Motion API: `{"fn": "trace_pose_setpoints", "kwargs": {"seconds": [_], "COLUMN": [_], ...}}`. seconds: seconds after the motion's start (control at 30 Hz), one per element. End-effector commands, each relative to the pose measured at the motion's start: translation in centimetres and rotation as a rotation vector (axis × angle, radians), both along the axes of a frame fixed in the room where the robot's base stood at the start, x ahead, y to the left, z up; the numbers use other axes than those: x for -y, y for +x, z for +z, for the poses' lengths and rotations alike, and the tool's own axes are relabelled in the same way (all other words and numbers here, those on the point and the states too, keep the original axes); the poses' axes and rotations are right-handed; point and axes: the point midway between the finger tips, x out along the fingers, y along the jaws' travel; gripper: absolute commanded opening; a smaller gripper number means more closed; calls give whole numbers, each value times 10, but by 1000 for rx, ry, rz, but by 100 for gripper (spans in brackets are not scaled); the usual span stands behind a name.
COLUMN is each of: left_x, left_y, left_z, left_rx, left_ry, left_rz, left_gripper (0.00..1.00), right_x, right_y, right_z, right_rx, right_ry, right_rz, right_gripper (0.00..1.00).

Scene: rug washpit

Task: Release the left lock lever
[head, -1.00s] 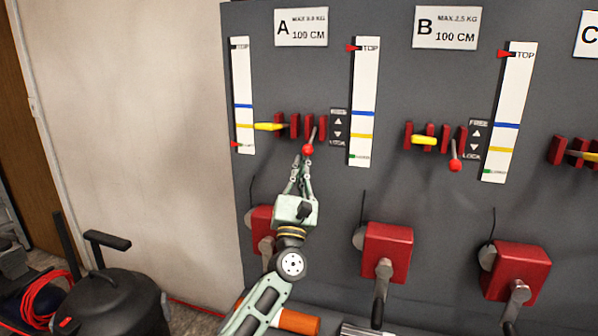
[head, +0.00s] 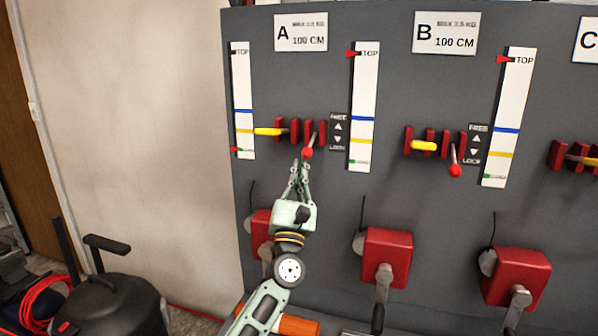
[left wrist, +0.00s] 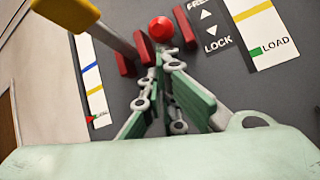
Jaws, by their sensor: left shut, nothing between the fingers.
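The left lock lever on panel A is a thin rod with a red knob (head: 307,153). It points downward, with its knob near the height of the LOCK label. My left gripper (head: 302,165) is shut and empty just below the knob. In the left wrist view the red knob (left wrist: 161,29) lies just beyond the fingertips (left wrist: 158,62). I cannot tell whether they touch it. The FREE/LOCK plate (head: 338,131) is right of the lever, with FREE at the top. My right gripper is not in view.
A yellow-handled lever (head: 268,132) sits left, beside red guard plates (head: 294,129). A white scale strip (head: 363,110) stands right of the plate. Panel B's red-knobbed lever (head: 455,171) is further right. Red crank boxes (head: 387,249) are below. A black vacuum (head: 110,295) stands at lower left.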

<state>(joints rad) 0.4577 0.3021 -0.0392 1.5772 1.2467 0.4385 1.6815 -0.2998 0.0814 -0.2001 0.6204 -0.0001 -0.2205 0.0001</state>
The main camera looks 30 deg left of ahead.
Motion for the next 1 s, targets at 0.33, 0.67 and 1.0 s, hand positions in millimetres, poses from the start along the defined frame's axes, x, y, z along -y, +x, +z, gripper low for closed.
{"fn": "trace_pose_setpoints", "kwargs": {"seconds": [0.33,0.67,1.0], "left_x": [4,7,8], "left_y": [-18,-31,-35], "left_z": [21,48,69], "left_rx": [3,2,2], "left_ry": [-3,-2,-1], "left_rz": [0,0,0], "left_gripper": [0,0,0], "right_x": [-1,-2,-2], "right_y": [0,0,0], "right_z": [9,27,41], "right_rx": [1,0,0], "right_ry": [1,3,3], "right_rz": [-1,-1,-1], "right_gripper": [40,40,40]}}
